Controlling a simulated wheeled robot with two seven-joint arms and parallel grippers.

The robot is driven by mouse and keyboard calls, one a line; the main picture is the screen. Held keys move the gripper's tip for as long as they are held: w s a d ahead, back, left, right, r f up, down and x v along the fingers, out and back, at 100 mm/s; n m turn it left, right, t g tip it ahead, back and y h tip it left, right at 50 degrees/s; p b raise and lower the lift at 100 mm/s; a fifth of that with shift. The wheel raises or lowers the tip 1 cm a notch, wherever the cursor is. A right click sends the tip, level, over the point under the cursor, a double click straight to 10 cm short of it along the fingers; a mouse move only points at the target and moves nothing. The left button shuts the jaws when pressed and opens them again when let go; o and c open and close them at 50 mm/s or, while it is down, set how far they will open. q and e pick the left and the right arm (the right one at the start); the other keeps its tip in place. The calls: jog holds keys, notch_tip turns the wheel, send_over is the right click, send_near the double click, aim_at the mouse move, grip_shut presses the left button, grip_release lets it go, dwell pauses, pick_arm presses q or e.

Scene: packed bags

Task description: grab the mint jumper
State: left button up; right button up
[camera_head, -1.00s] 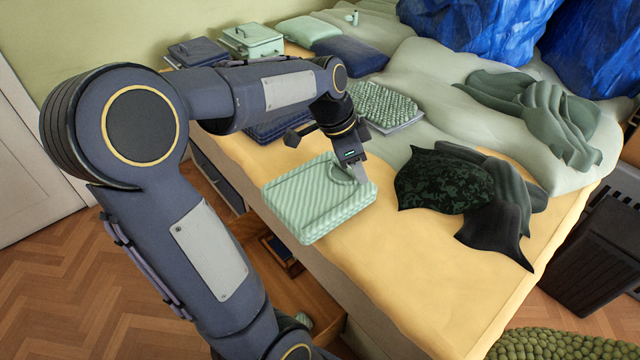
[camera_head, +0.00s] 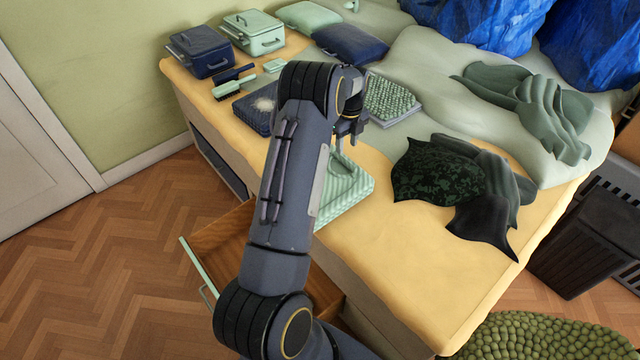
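The mint jumper (camera_head: 350,187) is a folded, ribbed pale-green bundle lying near the front edge of the yellow bed cover. My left arm crosses in front of it and hides its left part. A curved fold shows on its top. My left gripper (camera_head: 347,141) is just above the jumper's far side, pointing down. Its dark fingers look apart, with nothing clearly between them; whether they touch the fold is hard to see. My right gripper is not in view.
A dark green patterned garment (camera_head: 440,176) lies to the right of the jumper. A knobbly green folded item (camera_head: 388,99) lies behind. Navy and mint cases (camera_head: 200,52) stand at the back left. An open drawer (camera_head: 222,240) juts out below the bed.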

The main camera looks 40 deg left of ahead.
aim_at(345, 159)
pick_arm(q)
jog(key=f, duration=0.3)
jog(key=f+p, duration=0.1)
jog(key=shift+s+d+f, duration=0.25)
jog(key=shift+f, duration=0.35)
jog(key=shift+f+b, duration=0.25)
jog(key=shift+b, duration=0.2)
grip_shut()
dwell(0.3)
